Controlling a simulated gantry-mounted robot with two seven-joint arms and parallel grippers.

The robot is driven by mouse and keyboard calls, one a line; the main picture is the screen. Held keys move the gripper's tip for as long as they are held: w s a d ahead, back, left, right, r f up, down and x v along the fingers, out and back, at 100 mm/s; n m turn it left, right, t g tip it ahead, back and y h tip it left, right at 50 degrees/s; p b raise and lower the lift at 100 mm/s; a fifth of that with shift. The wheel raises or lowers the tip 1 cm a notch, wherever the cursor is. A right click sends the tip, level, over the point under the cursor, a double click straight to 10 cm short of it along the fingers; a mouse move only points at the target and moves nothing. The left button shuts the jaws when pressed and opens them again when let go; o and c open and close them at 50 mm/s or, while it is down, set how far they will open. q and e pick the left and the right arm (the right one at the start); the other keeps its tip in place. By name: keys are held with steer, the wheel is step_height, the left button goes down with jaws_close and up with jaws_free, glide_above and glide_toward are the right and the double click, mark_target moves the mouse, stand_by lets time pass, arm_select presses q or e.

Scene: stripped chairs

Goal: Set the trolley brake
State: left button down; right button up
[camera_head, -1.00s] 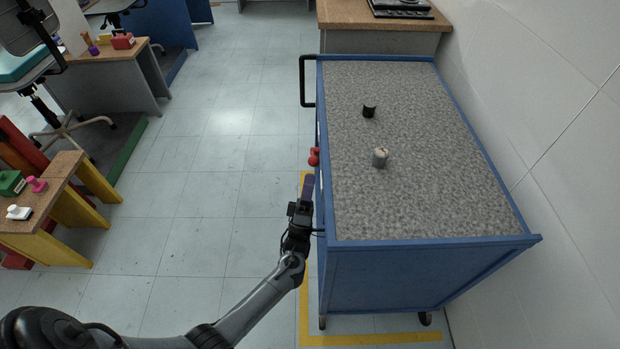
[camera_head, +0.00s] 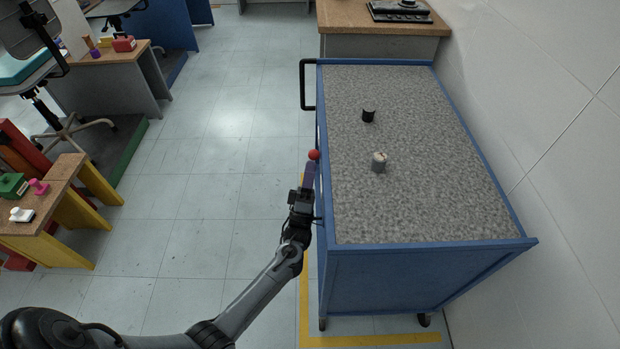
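The trolley (camera_head: 425,274) is blue with a grey speckled top and a black handle (camera_head: 304,84) at its far left corner. A red ball-shaped knob (camera_head: 314,155), which looks like the brake lever's end, shows at the trolley's left side. My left gripper (camera_head: 309,172) is at that side, its purple-grey fingers just below the knob in the picture and overlapping its lower edge. I cannot tell whether they touch it. The fingers look close together, but their gap is hidden. My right gripper is not in view.
A black piece (camera_head: 368,115) and a grey cylinder (camera_head: 379,161) stand on the trolley top. A white wall is close on the right. A low wooden bench (camera_head: 60,205) stands at left. The tiled floor between is clear.

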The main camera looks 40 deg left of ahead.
arm_select(q)
steer(key=shift+s+f, duration=0.1)
steer(key=shift+f, duration=0.05)
steer(key=p+v, duration=0.1)
steer(key=v, duration=0.9)
steer(key=shift+s+f, duration=0.2)
steer(key=shift+d, duration=0.15)
